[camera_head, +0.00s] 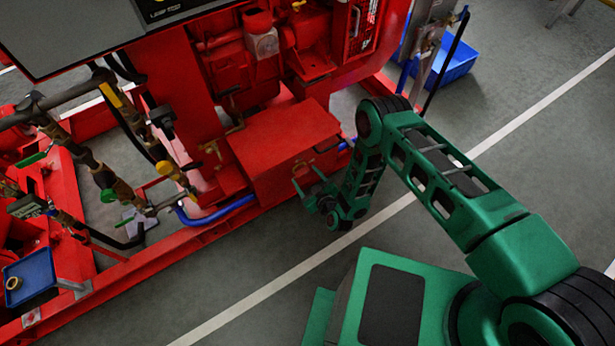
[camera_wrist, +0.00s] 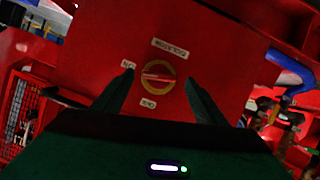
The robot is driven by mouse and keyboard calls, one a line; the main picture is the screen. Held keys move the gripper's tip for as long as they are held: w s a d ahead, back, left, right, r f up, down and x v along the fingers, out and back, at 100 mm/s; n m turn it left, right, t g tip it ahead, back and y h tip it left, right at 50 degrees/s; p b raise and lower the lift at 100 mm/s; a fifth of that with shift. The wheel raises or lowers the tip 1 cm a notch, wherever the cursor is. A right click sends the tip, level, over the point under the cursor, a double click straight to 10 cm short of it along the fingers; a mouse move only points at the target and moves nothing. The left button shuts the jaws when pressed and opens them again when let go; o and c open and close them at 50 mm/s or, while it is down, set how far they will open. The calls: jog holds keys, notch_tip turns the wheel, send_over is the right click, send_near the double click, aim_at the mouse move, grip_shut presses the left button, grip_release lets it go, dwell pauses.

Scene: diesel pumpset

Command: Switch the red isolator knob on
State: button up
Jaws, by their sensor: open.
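The isolator knob (camera_wrist: 157,76) shows in the wrist view as a red bar handle on a round yellow plate, fixed to a red panel (camera_wrist: 215,45). Its bar lies roughly level in the picture, with one end toward the small white label at its left. White labels also sit above and below the knob. My gripper (camera_wrist: 158,84) is open, with one finger on each side of the knob. I see no contact with the knob. In the head view my gripper (camera_head: 309,187) is beside the red box (camera_head: 285,135) on the pumpset; the knob is hidden there.
A handle and blue hose (camera_head: 215,213) lie near the red box. Pipes and valves (camera_head: 105,180) fill the left side. A blue bin (camera_head: 455,62) stands at the back. The grey floor (camera_head: 250,290) in front of the red base frame is clear.

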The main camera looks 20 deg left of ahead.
jog(key=shift+w+a+f, duration=0.2)
jog(key=shift+w+a, duration=0.25)
jog(key=shift+w, duration=0.05)
jog(key=c, duration=1.1)
jog(key=shift+o, duration=0.2)
jog(key=shift+d+m+g+y, duration=0.1)
jog(key=shift+m+g+y, duration=0.4)
jog(key=shift+m, duration=0.5)
jog(key=o, duration=1.1)
jog(key=shift+c, duration=0.2)
jog(key=v, duration=1)
jog(key=shift+s+d+r, duration=0.15)
jog(key=shift+d+r, duration=0.05)
jog(key=shift+d, duration=0.1)
